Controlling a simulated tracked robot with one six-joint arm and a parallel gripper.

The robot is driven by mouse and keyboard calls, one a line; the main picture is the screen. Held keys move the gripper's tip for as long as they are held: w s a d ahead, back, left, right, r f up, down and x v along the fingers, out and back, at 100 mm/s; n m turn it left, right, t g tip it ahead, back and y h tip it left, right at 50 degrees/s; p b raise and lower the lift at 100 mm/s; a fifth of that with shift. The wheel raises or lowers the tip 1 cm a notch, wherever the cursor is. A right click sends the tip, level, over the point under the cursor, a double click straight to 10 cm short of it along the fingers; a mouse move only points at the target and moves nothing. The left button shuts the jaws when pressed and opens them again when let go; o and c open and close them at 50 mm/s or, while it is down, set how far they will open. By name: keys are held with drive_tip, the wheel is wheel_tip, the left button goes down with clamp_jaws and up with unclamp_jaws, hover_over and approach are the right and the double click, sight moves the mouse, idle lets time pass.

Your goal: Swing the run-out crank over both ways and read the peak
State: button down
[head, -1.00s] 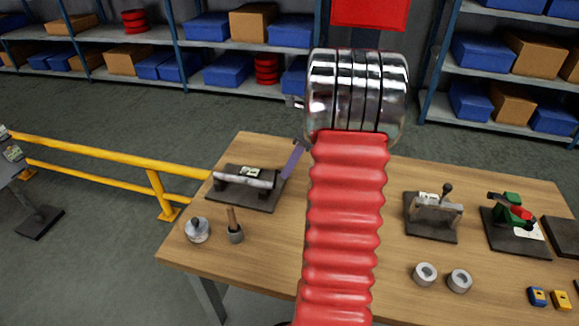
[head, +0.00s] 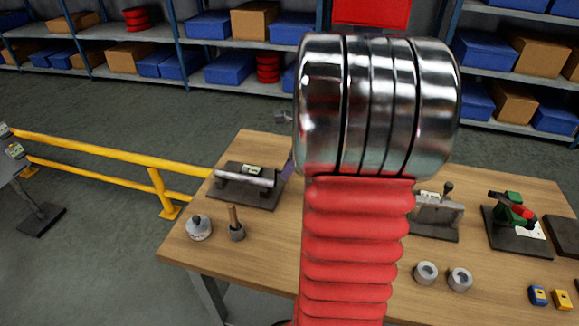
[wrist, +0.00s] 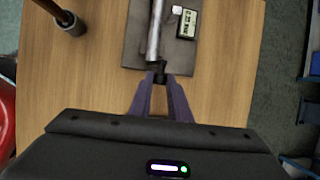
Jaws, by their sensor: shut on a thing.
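The run-out rig stands on the left of the wooden bench: a dark plate (head: 236,198) carrying a silver shaft (head: 247,181) and a small display (head: 253,170). The wrist view shows the shaft (wrist: 155,35) running up the picture, with the display (wrist: 186,22) right of it; its digits are too small to read surely. My gripper (wrist: 161,80) has purple fingers shut on the dark crank end (wrist: 158,70) at the shaft's near end. In the head view my arm hides most of the gripper; only a sliver of purple shows beside the rig.
A wooden-handled tool in a cup (head: 236,229) and a round metal piece (head: 199,228) stand left-front of the rig. Right of my arm are a grey fixture (head: 437,218), a green-and-red device (head: 514,210) and two metal rings (head: 426,273). A yellow rail (head: 110,150) runs left of the bench.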

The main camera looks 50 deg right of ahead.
drive_tip(key=shift+s+a+t+h, duration=0.25)
drive_tip(key=shift+a+h, duration=0.2)
drive_tip(key=shift+h, duration=0.25)
drive_tip(key=c, duration=1.6)
unclamp_jaws()
drive_tip(key=shift+c, duration=0.2)
drive_tip(key=shift+r, duration=0.15)
drive_tip(key=v, duration=1.3)
drive_tip(key=shift+s, duration=0.25)
drive_tip(key=shift+r, duration=0.15)
